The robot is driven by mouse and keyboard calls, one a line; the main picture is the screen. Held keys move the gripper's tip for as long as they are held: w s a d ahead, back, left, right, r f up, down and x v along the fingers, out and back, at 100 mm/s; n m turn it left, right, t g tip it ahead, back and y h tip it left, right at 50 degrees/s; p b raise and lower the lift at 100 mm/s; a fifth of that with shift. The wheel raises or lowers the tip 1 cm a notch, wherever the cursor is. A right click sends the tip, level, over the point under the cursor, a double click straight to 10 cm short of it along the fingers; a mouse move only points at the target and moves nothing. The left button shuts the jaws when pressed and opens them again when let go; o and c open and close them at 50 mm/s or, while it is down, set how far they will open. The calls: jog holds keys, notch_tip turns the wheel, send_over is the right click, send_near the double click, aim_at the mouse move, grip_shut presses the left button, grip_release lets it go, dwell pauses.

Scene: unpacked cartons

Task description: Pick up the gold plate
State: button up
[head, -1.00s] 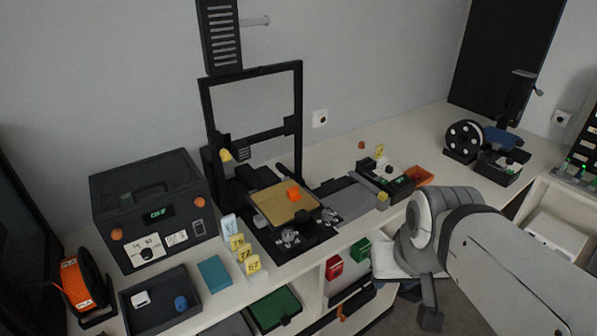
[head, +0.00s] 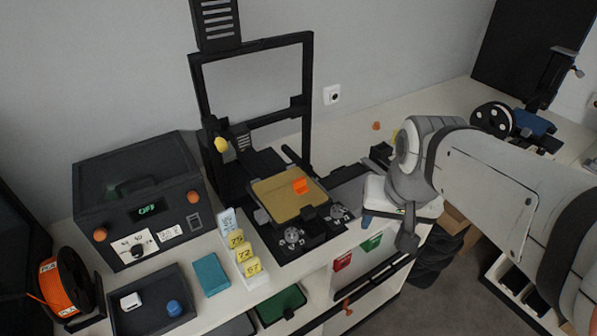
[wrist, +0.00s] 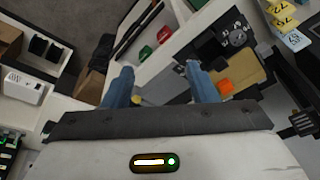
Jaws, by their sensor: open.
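The gold plate (head: 284,199) lies flat on the bed of the black 3D printer, with a small orange piece (head: 300,185) on top. In the wrist view the gold plate (wrist: 231,72) shows to the right of the fingers, with the orange piece (wrist: 225,86) on it. My gripper (wrist: 157,80) is open and empty, its two blue fingers apart. In the head view my gripper is mostly hidden by my wrist, to the right of the printer and apart from the plate.
The printer's black frame (head: 194,76) rises behind the plate. Two knobs (head: 292,236) and yellow numbered tags (head: 244,254) stand in front of it. A dark oven-like box (head: 140,200) is at left.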

jog(key=w+a+f+m+g+b, duration=0.25)
jog(key=w+a+m, duration=0.3)
jog(key=w, duration=0.35)
jog(key=m, duration=0.4)
send_over(308, 210)
jog(key=shift+g, duration=0.25)
jog(key=f, duration=0.4)
jog(key=shift+s+d+f, duration=0.2)
jog(key=shift+d+f, duration=0.05)
jog(key=shift+f, duration=0.1)
jog(key=shift+w+a+f, duration=0.1)
jog(key=shift+a+f, duration=0.05)
jog(key=shift+f, duration=0.15)
jog(key=f, duration=0.3)
jog(key=f+p, duration=0.1)
jog(key=f, duration=0.3)
jog(key=shift+w+a+f, duration=0.1)
jog(key=shift+w+f, duration=0.05)
jog(key=shift+w, duration=0.05)
jog(key=shift+c, duration=0.5)
grip_shut()
